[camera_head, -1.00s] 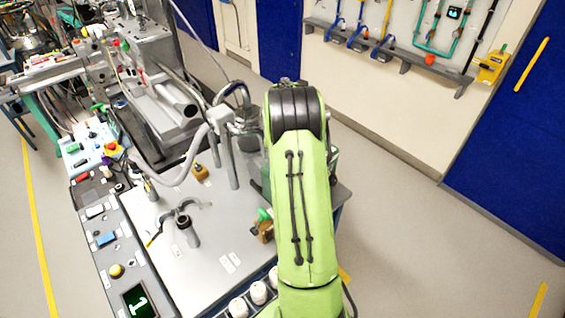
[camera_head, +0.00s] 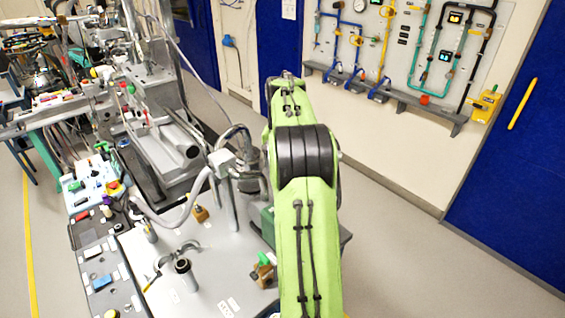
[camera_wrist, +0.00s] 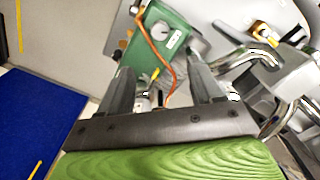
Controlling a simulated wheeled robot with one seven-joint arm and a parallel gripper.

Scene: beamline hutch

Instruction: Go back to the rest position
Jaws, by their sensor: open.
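My gripper (camera_wrist: 157,72) is open in the wrist view, its two dark fingers apart with nothing held between them. A green box (camera_wrist: 165,35) with a round dial and a copper-coloured tube lies beyond the fingertips; I cannot tell the exact gap. In the head view my green arm stretches forward along the right side of the grey bench top (camera_head: 205,262), and its end is hidden behind the arm links.
Bent metal pipes (camera_wrist: 265,55) are close to the right finger in the wrist view. A grey hose (camera_head: 180,215) arches over the bench. The wall shelf (camera_head: 400,103) and blue door (camera_head: 515,180) are at right; floor between is clear.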

